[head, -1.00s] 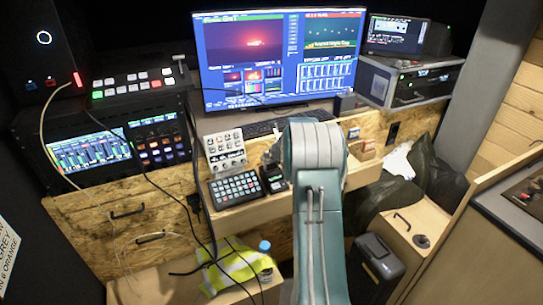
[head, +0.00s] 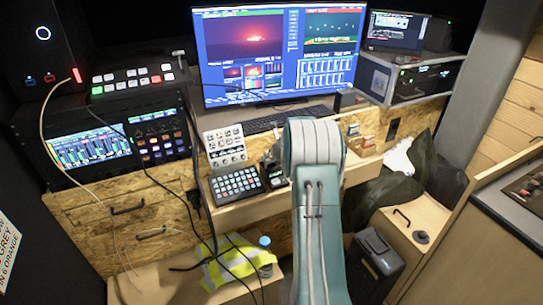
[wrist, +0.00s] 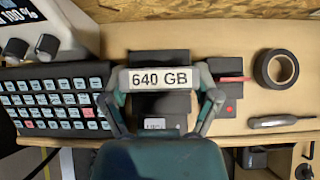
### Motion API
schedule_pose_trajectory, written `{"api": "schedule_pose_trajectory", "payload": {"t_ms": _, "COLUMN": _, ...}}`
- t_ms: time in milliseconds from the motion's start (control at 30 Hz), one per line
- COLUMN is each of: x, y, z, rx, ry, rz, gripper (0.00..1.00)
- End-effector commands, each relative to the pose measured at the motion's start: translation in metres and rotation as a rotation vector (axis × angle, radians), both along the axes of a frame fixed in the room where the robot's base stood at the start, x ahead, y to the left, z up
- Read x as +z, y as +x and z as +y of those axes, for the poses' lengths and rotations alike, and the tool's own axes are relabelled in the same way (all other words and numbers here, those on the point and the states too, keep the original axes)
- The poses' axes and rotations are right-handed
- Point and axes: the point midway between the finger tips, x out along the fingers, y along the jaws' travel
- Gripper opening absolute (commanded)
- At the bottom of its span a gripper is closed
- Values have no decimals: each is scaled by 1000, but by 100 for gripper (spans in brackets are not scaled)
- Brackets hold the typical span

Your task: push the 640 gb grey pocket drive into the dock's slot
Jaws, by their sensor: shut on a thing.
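The drive labelled 640 GB (wrist: 159,79) is between the fingers of my gripper (wrist: 160,92) in the wrist view, its white label facing the camera. My gripper is shut on it. Dark box parts show behind the drive and in front of it (wrist: 165,106), apparently the dock, with a small partly hidden label. The slot is hidden, so I cannot tell whether the drive's end is in it. A small dark device (head: 273,177) shows left of my arm there.
A keypad (wrist: 58,98) lies close on the left. A monitor (head: 278,55) stands behind the desk.

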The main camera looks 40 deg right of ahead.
Motion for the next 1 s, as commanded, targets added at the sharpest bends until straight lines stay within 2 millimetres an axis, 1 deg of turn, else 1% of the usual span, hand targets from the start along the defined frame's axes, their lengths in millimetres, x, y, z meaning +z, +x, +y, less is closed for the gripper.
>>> {"api": "schedule_pose_trajectory", "payload": {"t_ms": 933, "x": -18, "y": 0, "z": 0, "rx": 0, "ry": 0, "rz": 0, "gripper": 28}}
{"api": "schedule_pose_trajectory", "payload": {"t_ms": 967, "x": -18, "y": 0, "z": 0, "rx": 0, "ry": 0, "rz": 0, "gripper": 88}}
{"api": "schedule_pose_trajectory", "payload": {"t_ms": 1000, "x": -17, "y": 0, "z": 0, "rx": 0, "ry": 0, "rz": 0, "gripper": 100}}
